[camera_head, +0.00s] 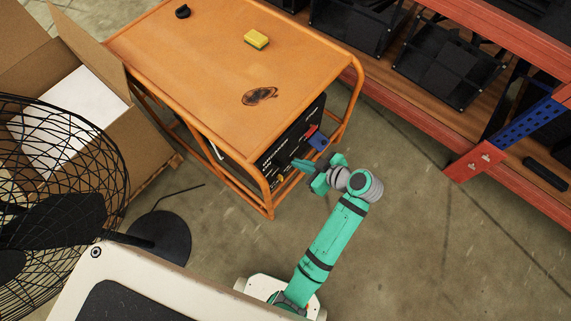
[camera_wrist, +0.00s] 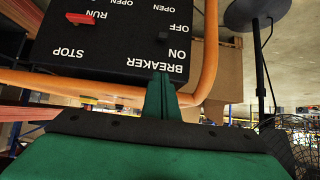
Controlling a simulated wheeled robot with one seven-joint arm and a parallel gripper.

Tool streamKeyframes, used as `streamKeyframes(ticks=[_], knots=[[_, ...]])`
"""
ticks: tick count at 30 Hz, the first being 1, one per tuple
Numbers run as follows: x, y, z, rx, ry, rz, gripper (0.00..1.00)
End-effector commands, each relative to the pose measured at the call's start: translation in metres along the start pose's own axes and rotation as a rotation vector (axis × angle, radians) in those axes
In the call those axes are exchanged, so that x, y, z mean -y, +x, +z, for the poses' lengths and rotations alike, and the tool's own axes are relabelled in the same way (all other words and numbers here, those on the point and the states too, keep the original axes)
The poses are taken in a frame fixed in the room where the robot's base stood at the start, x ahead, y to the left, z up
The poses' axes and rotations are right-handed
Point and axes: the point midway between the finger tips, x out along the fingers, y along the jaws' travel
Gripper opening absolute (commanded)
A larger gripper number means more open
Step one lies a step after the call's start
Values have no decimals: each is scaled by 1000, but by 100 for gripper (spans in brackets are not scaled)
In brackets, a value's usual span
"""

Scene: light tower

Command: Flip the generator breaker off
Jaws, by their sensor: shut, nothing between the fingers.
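The generator (camera_head: 215,60) stands in an orange tube frame, with its black control panel (camera_head: 288,142) on the side facing my arm. In the wrist view the panel (camera_wrist: 120,50) appears upside down. Its small black breaker switch (camera_wrist: 162,37) sits beside the OFF and ON labels, and its protrusion lies closer to OFF in the picture; its exact setting is hard to tell. My gripper (camera_head: 301,163) is shut and empty in front of the panel. In the wrist view its fingertips (camera_wrist: 161,76) are at the BREAKER label, below the switch; contact is unclear.
A red RUN/STOP switch (camera_wrist: 80,19) is on the panel. The orange frame bar (camera_wrist: 75,87) crosses near my fingers. A yellow sponge-like block (camera_head: 256,39) lies on the generator top. A fan (camera_head: 60,190), an open box (camera_head: 85,110) and red shelving (camera_head: 480,160) stand around.

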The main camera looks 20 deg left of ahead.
Motion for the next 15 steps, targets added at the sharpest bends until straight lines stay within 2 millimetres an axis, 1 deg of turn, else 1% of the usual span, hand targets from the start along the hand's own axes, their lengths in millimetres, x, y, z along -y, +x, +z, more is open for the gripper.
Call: streamKeyframes(ticks=[9, 11, 15], knots=[[0, 3, 0, 0, 2, 1, 0], [0, 7, 0, 0, 3, 1, 0], [1, 26, 1, 2, 3, -2, 0]])
